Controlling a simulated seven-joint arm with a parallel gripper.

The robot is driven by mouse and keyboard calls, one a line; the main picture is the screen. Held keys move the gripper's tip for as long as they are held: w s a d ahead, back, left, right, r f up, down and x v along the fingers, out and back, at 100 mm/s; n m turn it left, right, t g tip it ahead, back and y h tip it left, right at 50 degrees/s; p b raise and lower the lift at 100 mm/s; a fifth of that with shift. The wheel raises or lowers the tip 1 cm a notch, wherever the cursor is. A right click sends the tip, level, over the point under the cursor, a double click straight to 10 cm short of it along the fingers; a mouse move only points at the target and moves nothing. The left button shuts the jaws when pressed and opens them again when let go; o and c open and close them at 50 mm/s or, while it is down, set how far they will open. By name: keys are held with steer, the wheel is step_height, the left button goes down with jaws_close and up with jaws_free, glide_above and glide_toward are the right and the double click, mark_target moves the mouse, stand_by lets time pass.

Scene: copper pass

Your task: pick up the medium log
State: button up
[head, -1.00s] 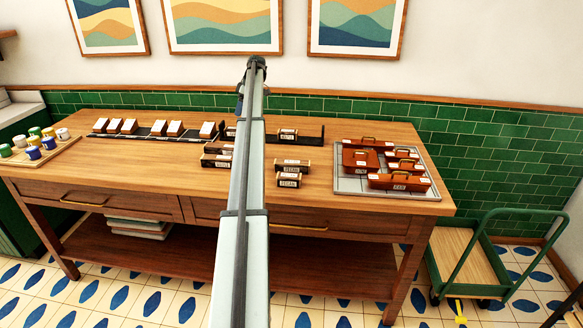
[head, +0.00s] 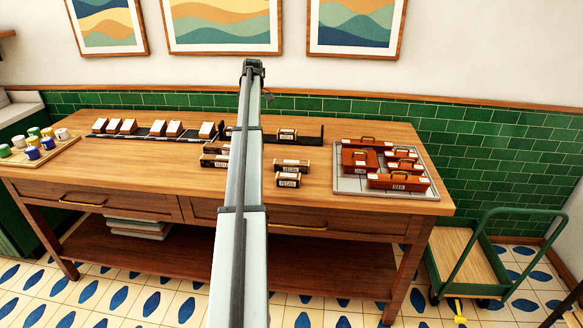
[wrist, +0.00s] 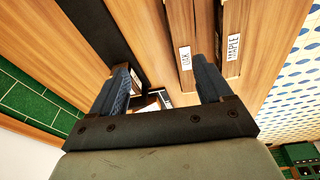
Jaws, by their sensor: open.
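Several dark log-like blocks with pale labels lie on the wooden table, and I cannot tell for certain which is the medium log. In the head view one block (head: 287,135) sits at the back on a dark strip. Two more, the upper (head: 292,166) and the lower (head: 288,180), lie right of my arm. Another (head: 216,161) lies left of it. In the wrist view blocks labelled OAK (wrist: 185,58) and MAPLE (wrist: 233,42) lie beside the right finger. My gripper (wrist: 161,82) is open; part of a pale-labelled block (wrist: 152,101) shows between its fingers, partly hidden.
A dark strip with several pale-topped blocks (head: 174,129) runs along the back left. A grey tray (head: 348,184) of red-brown handled boxes stands at the right. A board with small jars (head: 32,152) is at the far left. The front tabletop is mostly clear.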

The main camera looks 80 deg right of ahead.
steer(key=s+a+f+m+g, duration=0.1)
steer(key=s+a+m+g, duration=0.1)
steer(key=s+a+m, duration=0.35)
steer(key=m+g, duration=0.5)
steer(key=m, duration=2.4)
glide_toward(291, 162)
steer(key=shift+t+y, duration=0.3)
steer(key=x, duration=0.5)
steer(key=shift+d+f, duration=0.15)
steer(key=shift+d, duration=0.25)
steer(key=shift+s+x, duration=0.15)
steer(key=shift+x, duration=1.15)
steer(key=shift+s+x, duration=0.15)
steer(key=shift+x, duration=1.15)
steer(key=shift+c, duration=0.3)
steer(key=c, duration=1.1)
